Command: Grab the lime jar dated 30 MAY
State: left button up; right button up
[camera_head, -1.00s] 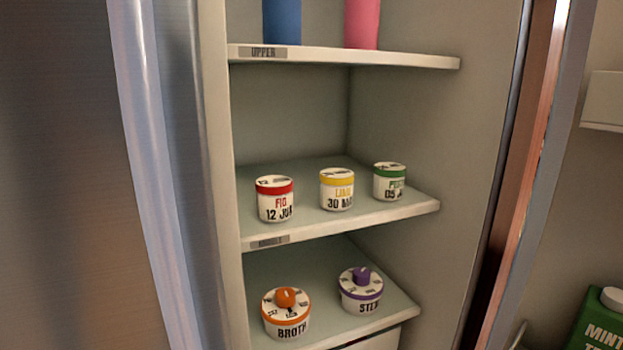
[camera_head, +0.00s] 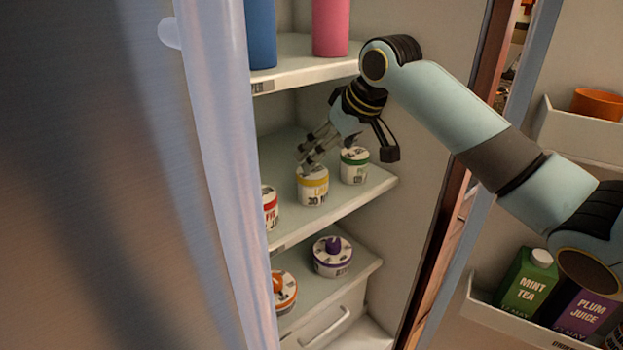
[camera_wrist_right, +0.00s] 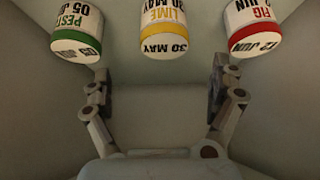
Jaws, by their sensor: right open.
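The lime jar (camera_head: 313,188) is white with a yellow band and stands on the middle fridge shelf. In the right wrist view the lime jar (camera_wrist_right: 163,28) reads LIME and 30 MAY and lies centred beyond the fingers. My right gripper (camera_head: 346,152) is inside the fridge, above and close to the lime and green-banded jars. In its wrist view the gripper (camera_wrist_right: 160,86) has its fingers spread with nothing between them. The lime jar appears apart from both fingers. My left gripper is not in view.
The pesto jar (camera_head: 354,167) and red-banded fig jar (camera_head: 270,208) flank the lime jar. The upper shelf (camera_head: 300,65) holds blue and pink containers above my right arm. Orange and purple-banded jars stand below. The fridge door (camera_head: 212,180) covers the left side.

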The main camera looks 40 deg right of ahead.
aim_at(316, 174)
jog(key=x, duration=0.4)
jog(key=shift+s, duration=0.15)
jog(key=x, duration=0.3)
jog(key=p+x, duration=0.1)
jog(key=x, duration=0.1)
jog(key=shift+s+a+f, duration=0.2)
jog(key=shift+a+f, duration=0.15)
jog(key=shift+f, duration=0.2)
jog(key=shift+r, duration=0.1)
jog(key=c, duration=1.4)
